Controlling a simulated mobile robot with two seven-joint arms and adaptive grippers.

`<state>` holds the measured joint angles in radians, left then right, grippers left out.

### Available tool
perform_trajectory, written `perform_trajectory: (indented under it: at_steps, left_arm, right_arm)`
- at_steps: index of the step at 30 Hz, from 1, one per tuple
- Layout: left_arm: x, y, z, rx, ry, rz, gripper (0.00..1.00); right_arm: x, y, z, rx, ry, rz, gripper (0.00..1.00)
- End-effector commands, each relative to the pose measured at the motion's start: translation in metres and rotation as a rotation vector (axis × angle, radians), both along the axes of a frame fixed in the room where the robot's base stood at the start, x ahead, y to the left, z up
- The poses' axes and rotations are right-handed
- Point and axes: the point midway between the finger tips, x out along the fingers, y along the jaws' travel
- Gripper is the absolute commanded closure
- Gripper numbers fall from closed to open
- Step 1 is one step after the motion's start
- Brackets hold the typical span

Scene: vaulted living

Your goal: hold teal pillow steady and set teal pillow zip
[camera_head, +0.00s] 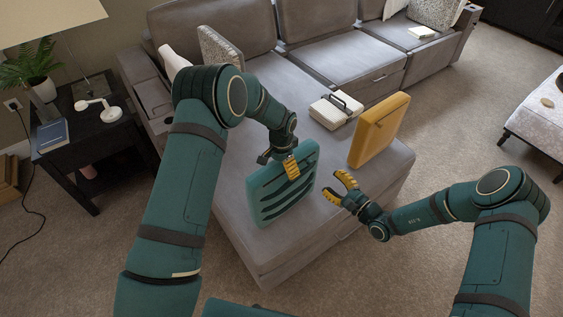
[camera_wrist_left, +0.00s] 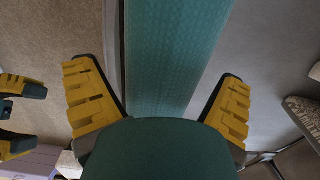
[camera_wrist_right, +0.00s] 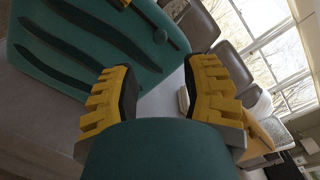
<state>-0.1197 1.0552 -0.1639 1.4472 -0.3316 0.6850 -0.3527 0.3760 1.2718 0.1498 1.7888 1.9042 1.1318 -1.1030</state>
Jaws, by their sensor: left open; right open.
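The teal pillow (camera_head: 270,205) stands upright near the front edge of the grey sofa's chaise, with dark curved stripes on its face. My left gripper (camera_head: 289,167) is open at its top edge. In the left wrist view the pillow (camera_wrist_left: 174,60) runs between the spread fingers, with gaps on both sides. My right gripper (camera_head: 335,187) is open and empty, just right of the pillow and apart from it. In the right wrist view the striped face (camera_wrist_right: 50,62) is at upper left, with a small dark round piece near its edge. I cannot tell whether that is the zip pull.
A yellow pillow (camera_head: 378,131) stands on the chaise to the right. Behind it lies a white item with a dark handle (camera_head: 336,109). A side table (camera_head: 85,140) with a lamp is at left. Carpet is open at the front right.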

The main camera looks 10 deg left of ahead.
Motion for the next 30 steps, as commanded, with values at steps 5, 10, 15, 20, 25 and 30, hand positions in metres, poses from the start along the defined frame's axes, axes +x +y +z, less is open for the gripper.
perform_trajectory:
  at_steps: [5, 10, 15, 20, 25, 30]
  left_arm:
    - [0.0, 0.0, 0.0, 0.0, 0.0, 0.0, 0.05]
    - [0.0, 0.0, 0.0, 0.0, 0.0, 0.0, 0.6]
    - [0.0, 0.0, 0.001, -0.001, -0.001, 0.0, 0.84]
    - [0.0, 0.0, 0.001, -0.001, -0.001, 0.0, 0.84]
    - [0.0, 0.0, 0.001, -0.001, -0.001, 0.0, 0.84]
    - [0.001, 0.0, 0.001, 0.0, -0.001, 0.0, 0.84]
  right_arm:
    - [0.0, 0.0, 0.0, 0.0, 0.0, 0.0, 0.54]
    - [0.0, 0.0, 0.0, 0.0, 0.0, 0.0, 0.54]
    - [0.0, 0.0, 0.0, 0.0, 0.0, 0.0, 0.54]
    - [0.002, -0.001, 0.002, -0.03, -0.033, 0.005, 1.0]
    - [0.012, -0.009, 0.015, -0.199, -0.222, 0.035, 1.0]
    - [0.026, -0.022, 0.033, -0.467, -0.53, 0.087, 1.0]
